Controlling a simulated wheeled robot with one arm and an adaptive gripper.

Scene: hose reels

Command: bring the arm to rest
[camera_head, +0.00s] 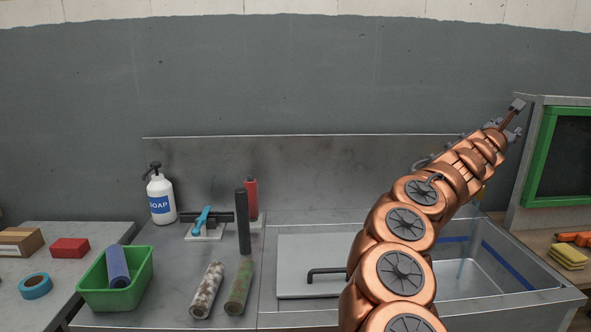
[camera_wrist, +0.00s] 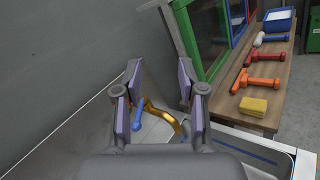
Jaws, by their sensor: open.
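My arm, copper with dark joint caps, reaches up and to the right over the sink (camera_head: 520,297) in the head view. My gripper (camera_head: 516,117) is at its far end, raised near the green-framed panel at the right. In the wrist view my gripper (camera_wrist: 160,78) is open, its purple-padded fingers apart with nothing held between them. A brass tap (camera_wrist: 178,126) with a blue lever (camera_wrist: 138,117) shows beyond and below the fingers. Much of the sink's left part is hidden behind my arm in the head view.
At the right, a wooden bench (camera_wrist: 258,77) holds orange and red tools and yellow sponges (camera_wrist: 253,106). The grey wall (camera_head: 270,80) rises behind. Space above the left counter is clear.

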